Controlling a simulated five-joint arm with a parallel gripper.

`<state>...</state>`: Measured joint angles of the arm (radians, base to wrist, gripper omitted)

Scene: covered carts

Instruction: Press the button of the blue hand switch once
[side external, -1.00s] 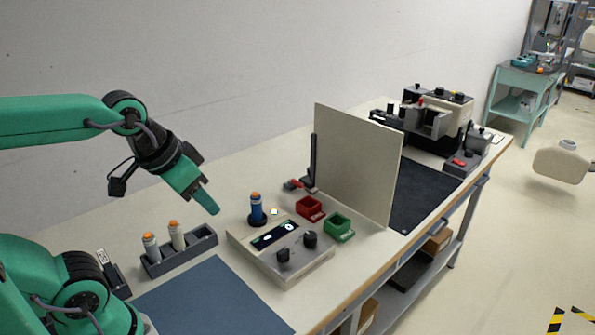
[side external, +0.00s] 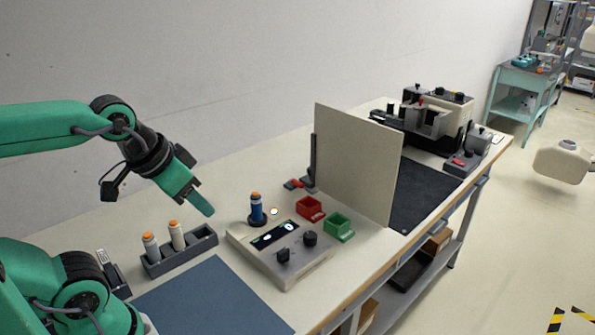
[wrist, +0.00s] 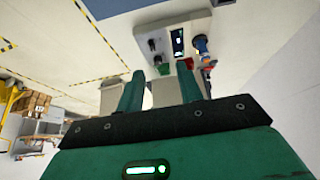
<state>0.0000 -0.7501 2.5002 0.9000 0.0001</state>
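The blue hand switch (side external: 256,208) stands upright in a dark round holder, with an orange button on top. It also shows in the wrist view (wrist: 201,45), beyond the fingers and to the right. My gripper (side external: 204,207) hangs tilted downward to the left of the blue switch, clear of it. In the wrist view my gripper (wrist: 160,75) has its two green fingers apart with nothing held between them.
Two pale orange-topped switches (side external: 178,236) stand in a grey rack (side external: 195,251). A control box (side external: 305,271) with display and knobs lies in front of the blue switch. Red (side external: 310,208) and green bins (side external: 339,228) sit right, before an upright panel (side external: 350,165). A blue mat (side external: 215,300) is clear.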

